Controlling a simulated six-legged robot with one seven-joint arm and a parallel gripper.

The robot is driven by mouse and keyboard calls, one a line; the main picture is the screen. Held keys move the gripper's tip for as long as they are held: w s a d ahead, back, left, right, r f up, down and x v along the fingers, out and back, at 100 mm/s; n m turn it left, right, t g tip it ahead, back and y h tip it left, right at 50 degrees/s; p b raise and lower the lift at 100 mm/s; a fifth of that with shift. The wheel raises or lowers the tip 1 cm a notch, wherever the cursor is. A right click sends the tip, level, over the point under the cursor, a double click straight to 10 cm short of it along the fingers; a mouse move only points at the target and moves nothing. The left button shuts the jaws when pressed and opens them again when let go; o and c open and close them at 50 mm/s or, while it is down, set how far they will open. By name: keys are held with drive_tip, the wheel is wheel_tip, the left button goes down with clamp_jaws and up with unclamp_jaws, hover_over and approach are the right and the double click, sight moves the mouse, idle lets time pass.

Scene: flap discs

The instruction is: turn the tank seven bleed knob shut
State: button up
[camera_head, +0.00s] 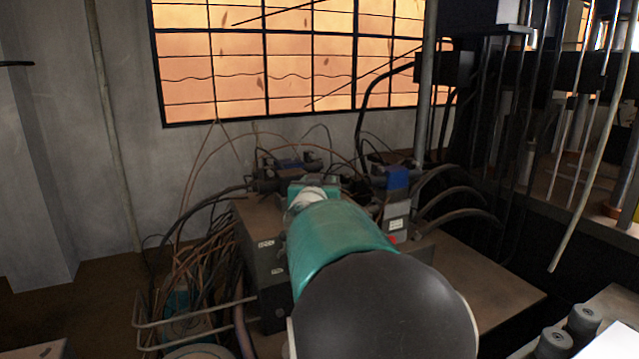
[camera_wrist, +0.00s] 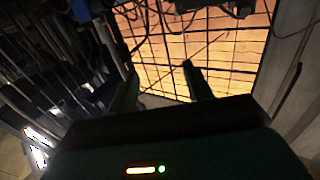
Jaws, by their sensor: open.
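I cannot pick out the tank seven bleed knob in either view, and no tank number is readable. In the head view, my teal and dark arm covers the middle of a brown equipment bench (camera_head: 490,285) and hides what lies behind it. My gripper shows in the wrist view (camera_wrist: 160,68) with its two dark fingers apart and nothing visible between them. The wrist picture is upside down, and the fingers point toward the lit window (camera_wrist: 220,50).
A grey cabinet (camera_head: 262,262) with labels stands left of my arm, with tangled cables (camera_head: 190,265) beside it. A blue-topped unit (camera_head: 397,180) with hoses stands to the right. Dark racks with pale pipes (camera_head: 595,150) fill the right side. Grey cylinders (camera_head: 584,320) sit at lower right.

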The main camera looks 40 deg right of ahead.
drive_tip(key=shift+s+a+r, duration=0.3)
drive_tip(key=shift+s+a, duration=0.15)
drive_tip(key=shift+s, duration=0.1)
